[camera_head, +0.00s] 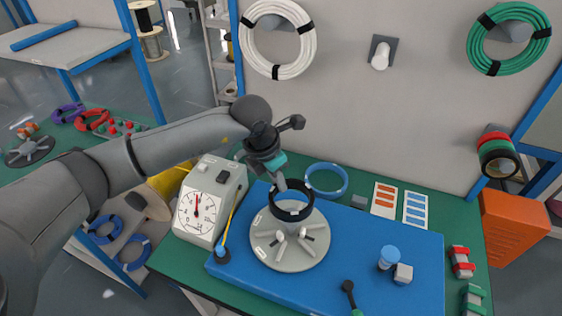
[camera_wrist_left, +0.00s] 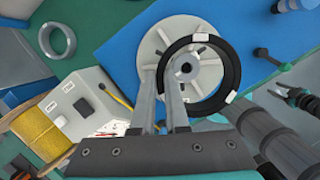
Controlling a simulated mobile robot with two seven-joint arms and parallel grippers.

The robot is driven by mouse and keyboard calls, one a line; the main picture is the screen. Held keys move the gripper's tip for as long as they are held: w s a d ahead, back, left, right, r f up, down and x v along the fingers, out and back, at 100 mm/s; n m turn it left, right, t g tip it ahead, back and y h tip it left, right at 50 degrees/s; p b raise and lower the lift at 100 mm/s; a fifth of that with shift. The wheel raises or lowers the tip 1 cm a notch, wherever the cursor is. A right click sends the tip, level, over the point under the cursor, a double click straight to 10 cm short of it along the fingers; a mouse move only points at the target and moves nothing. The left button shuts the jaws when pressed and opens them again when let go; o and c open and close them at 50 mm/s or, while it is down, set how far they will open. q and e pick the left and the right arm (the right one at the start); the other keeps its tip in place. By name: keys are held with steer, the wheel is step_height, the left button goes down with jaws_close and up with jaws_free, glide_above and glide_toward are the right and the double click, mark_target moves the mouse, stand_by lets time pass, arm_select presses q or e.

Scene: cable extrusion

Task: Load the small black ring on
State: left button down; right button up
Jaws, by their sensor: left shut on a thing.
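The small black ring (camera_head: 310,203) has white labels and is held above a round light-grey plate with a hub (camera_head: 262,238). My left gripper (camera_head: 281,182) is shut on the ring's far rim in the head view. In the left wrist view, the two fingers pinch the left side of the ring (camera_wrist_left: 235,80). The hub shows inside the ring's outline there, off-centre to the left, over the grey plate (camera_wrist_left: 152,45).
A grey dial box (camera_head: 220,180) stands left of the plate. A blue ring (camera_head: 327,194) lies behind it. A blue-topped knob (camera_head: 389,257) and a black-ended tool (camera_head: 349,288) are on the blue board (camera_head: 345,238). An orange bin (camera_head: 512,228) is at right.

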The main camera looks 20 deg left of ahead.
mark_target(277, 192)
arm_select(q)
steer(key=shift+w+f, duration=0.1)
steer(key=shift+f, duration=0.05)
steer(key=shift+f+b, duration=1.5)
steer(key=shift+f, duration=0.5)
steer(key=shift+f, duration=0.15)
steer(key=shift+f+b, duration=2.6)
steer(key=shift+f, duration=0.3)
steer(key=shift+f, duration=0.25)
